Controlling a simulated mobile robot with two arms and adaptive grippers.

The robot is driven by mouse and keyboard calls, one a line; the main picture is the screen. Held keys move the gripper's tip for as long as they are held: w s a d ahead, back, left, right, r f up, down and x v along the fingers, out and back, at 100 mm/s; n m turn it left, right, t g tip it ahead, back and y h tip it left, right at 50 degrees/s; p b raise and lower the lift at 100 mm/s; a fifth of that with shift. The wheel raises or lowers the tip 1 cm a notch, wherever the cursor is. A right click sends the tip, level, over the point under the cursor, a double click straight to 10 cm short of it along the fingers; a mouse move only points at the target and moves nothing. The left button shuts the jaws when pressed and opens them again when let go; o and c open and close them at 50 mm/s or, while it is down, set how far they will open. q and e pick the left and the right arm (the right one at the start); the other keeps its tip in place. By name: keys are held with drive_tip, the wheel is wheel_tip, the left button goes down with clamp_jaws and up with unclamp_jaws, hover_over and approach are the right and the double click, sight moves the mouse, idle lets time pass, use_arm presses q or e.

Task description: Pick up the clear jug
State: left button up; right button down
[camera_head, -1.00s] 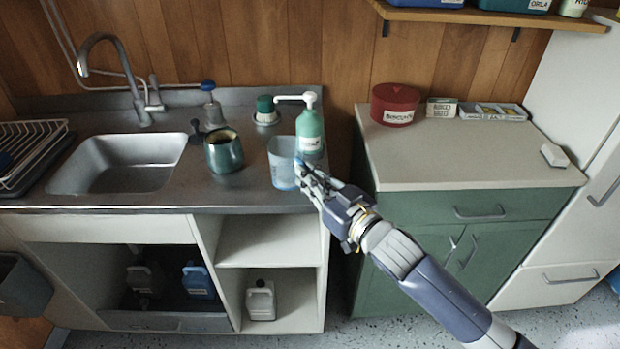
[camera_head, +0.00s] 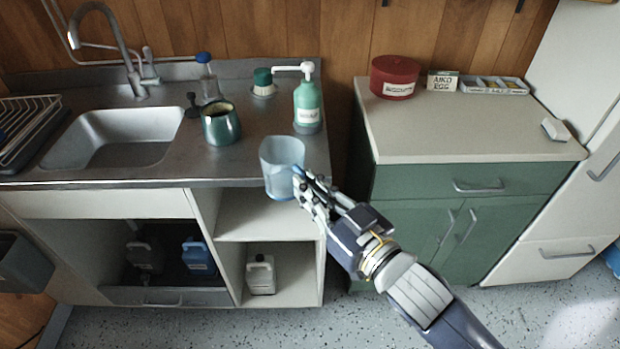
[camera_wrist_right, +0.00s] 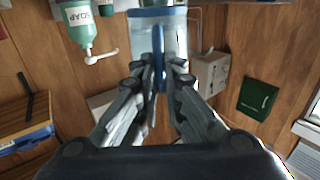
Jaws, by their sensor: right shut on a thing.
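The clear jug (camera_head: 281,160) is bluish and see-through, and looks upright and empty. It shows at the front edge of the steel counter, its base overlapping that edge in the head view. My right gripper (camera_head: 306,185) is shut on the jug's blue handle, on the jug's right side. In the right wrist view, the jug (camera_wrist_right: 172,38) is at the top middle, and its blue handle (camera_wrist_right: 158,50) runs down between the fingertips (camera_wrist_right: 158,75). My left gripper is not in view.
A green soap pump bottle (camera_head: 308,104) stands behind the jug, and a teal mug (camera_head: 221,128) stands to its left. The sink (camera_head: 120,135) is further left. A green cabinet (camera_head: 450,140) with a red tin (camera_head: 394,78) stands right, across a gap.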

drive_tip(key=shift+s+r, duration=0.15)
drive_tip(key=shift+s, duration=0.9)
drive_tip(key=shift+s, duration=0.1)
idle(0.8)
